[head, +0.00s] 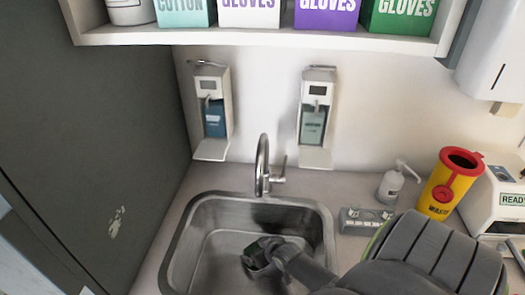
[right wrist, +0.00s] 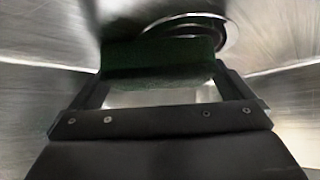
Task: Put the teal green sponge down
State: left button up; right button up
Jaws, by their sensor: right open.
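My right gripper (head: 264,254) reaches down into the metal sink (head: 185,250). Its jaws also show in the right wrist view (right wrist: 160,85), and they are open. The teal green sponge (right wrist: 155,62) looks dark green there and lies between or just past the fingertips, close to the sink's drain. Whether a finger touches it, I cannot tell. In the head view the sponge is mostly hidden by the gripper, with only a dark greenish patch at the jaws. My left gripper is not in view.
The tap (head: 262,165) rises behind the sink. Right of it stand a pump bottle (head: 390,187), a grey tray (head: 362,221), a yellow waste bin (head: 445,190) and a white device (head: 495,200). Two dispensers (head: 212,112) (head: 315,118) hang on the wall below a shelf (head: 260,37) of boxes.

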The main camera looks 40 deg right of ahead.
jog(key=d+v, duration=0.1)
jog(key=v, duration=1.1)
jog(key=shift+a+r, duration=0.2)
jog(key=shift+a, duration=0.3)
jog(key=shift+w, duration=0.1)
